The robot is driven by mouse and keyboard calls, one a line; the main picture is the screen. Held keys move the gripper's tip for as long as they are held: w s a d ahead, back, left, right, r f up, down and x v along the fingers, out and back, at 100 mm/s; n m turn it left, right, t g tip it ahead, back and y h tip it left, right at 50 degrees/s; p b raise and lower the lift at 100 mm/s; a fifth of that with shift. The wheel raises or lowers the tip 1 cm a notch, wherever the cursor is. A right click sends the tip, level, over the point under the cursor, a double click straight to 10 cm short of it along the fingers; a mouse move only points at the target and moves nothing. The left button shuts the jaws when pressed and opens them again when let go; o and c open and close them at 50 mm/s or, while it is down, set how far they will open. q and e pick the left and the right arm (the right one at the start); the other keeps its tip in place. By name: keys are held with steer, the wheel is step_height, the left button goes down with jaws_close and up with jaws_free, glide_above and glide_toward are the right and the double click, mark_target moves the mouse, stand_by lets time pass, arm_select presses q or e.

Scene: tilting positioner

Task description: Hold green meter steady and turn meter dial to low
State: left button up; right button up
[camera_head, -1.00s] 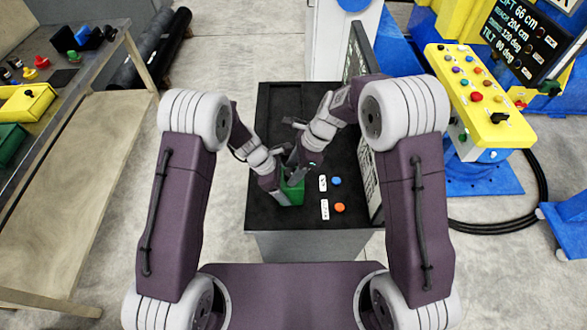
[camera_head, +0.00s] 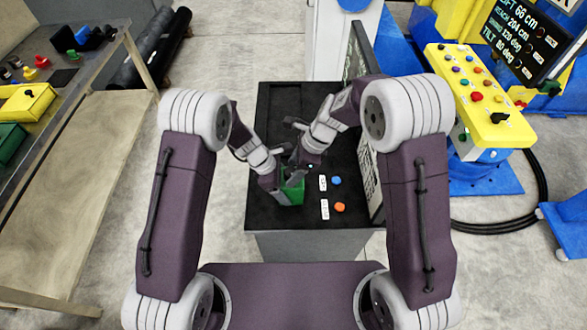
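The green meter (camera_head: 291,194) stands on the black top of the cabinet (camera_head: 265,212), below and between my two grippers. My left gripper (camera_head: 279,188) is at the meter's left side, its fingers against or around the green body; the far finger is hard to make out. My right gripper (camera_head: 296,170) is over the meter's upper face, where the dial would be. The dial and its setting are hidden behind the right gripper. Whether the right fingers are closed on the dial cannot be seen.
A blue button (camera_head: 337,181) and an orange button (camera_head: 340,207), each beside a white label, lie right of the meter. A dark upright panel (camera_head: 362,120) edges the cabinet's right side. A yellow control console (camera_head: 470,95) stands farther right, a workbench (camera_head: 75,90) at left.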

steer(key=v, duration=1.2)
arm_select(q)
steer(key=o, duration=1.8)
